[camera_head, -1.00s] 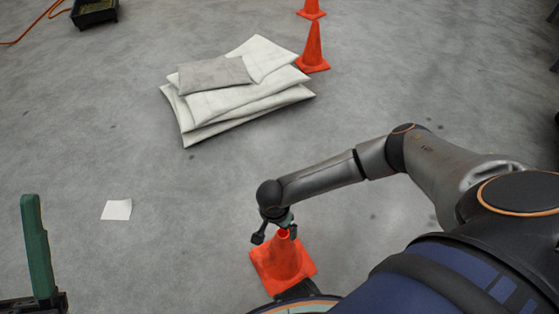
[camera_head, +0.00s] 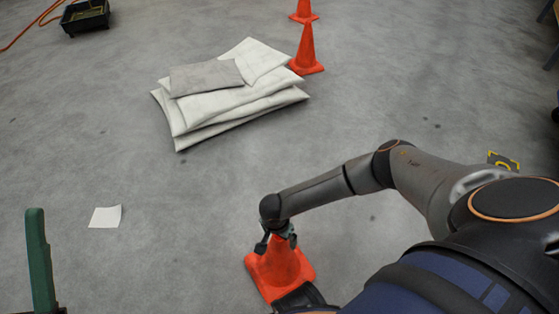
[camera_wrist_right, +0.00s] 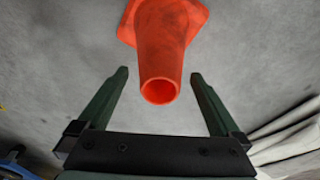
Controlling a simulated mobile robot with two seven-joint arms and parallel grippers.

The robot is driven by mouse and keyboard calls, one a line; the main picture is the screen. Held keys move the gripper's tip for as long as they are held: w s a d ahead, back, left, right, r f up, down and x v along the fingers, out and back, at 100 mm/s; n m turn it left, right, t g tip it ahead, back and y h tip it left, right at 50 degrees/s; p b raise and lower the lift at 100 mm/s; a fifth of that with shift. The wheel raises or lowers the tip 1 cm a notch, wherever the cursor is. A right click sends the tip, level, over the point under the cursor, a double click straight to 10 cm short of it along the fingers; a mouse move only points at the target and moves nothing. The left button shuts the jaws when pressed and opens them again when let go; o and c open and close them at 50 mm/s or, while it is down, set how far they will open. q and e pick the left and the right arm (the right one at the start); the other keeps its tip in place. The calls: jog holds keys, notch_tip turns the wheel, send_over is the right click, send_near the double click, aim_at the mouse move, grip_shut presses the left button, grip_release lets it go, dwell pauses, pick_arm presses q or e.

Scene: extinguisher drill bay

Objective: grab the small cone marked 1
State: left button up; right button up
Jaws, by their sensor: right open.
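An orange cone (camera_head: 281,268) stands on the floor at the lower middle of the head view, below my right gripper (camera_head: 277,237). No number shows on its visible side. The fingers are spread, with a gap on each side of the cone top. Part of the cone base is hidden behind my own body in the head view. A green finger of my left gripper (camera_head: 40,260) shows at the lower left; its other finger is not visible.
A stack of pale pads (camera_head: 230,105) lies on the floor ahead. Two more orange cones, a nearer one (camera_head: 306,52) and a farther one (camera_head: 304,12), stand behind it. A white paper (camera_head: 105,216) lies left. A black tray (camera_head: 86,20) is far left. The floor between is clear.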

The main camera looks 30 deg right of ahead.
grip_shut()
dwell(0.7)
